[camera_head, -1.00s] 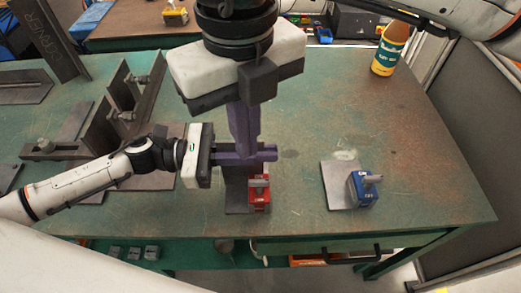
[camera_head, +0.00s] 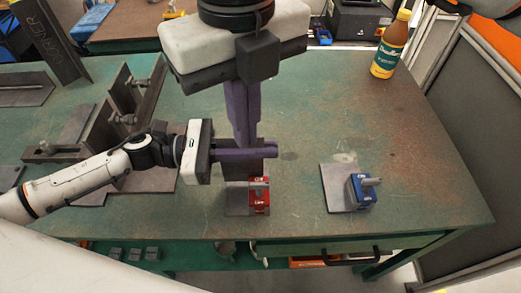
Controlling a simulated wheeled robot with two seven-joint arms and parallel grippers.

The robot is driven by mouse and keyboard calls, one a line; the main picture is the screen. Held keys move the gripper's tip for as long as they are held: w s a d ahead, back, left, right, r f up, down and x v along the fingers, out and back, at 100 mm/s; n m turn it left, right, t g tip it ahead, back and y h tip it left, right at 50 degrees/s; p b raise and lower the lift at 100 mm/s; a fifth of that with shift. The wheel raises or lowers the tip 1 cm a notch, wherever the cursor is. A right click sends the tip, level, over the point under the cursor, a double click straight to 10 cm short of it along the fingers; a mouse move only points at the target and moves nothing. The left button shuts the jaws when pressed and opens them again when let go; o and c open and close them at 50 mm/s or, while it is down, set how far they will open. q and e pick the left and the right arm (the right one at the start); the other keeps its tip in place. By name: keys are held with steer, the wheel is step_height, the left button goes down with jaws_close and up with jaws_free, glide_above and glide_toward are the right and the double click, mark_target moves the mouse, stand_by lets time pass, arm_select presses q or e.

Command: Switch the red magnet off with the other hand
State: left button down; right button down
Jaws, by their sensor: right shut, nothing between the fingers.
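The red magnet (camera_head: 260,202) stands on the bench at the right edge of a flat grey plate (camera_head: 237,202), its grey lever on top. A dark plate (camera_head: 240,172) shows just behind it, on both sides of my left fingers. My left gripper (camera_head: 270,149) comes in from the left with purple fingers and appears shut on this dark plate; the contact is partly hidden. My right gripper (camera_head: 243,138) points down from above, shut and empty. Its fingertips are just behind my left fingers and partly hidden, apart from the magnet's lever.
A blue magnet (camera_head: 361,190) stands at the edge of another grey plate (camera_head: 336,185) to the right. Dark steel fixtures (camera_head: 112,118) fill the left. The green bench (camera_head: 420,150) is clear at right.

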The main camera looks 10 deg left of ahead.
arm_select(q)
steer(key=shift+w+a+r+p, duration=0.1)
steer(key=shift+w+r+p, duration=0.1)
steer(key=shift+r, duration=0.4)
steer(key=shift+w+r+p, duration=0.15)
steer(key=shift+r+p, duration=0.1)
steer(key=shift+r, duration=0.35)
steer(key=shift+w+a+r+p, duration=0.1)
steer(key=shift+w+r+p, duration=0.1)
steer(key=shift+r, duration=0.4)
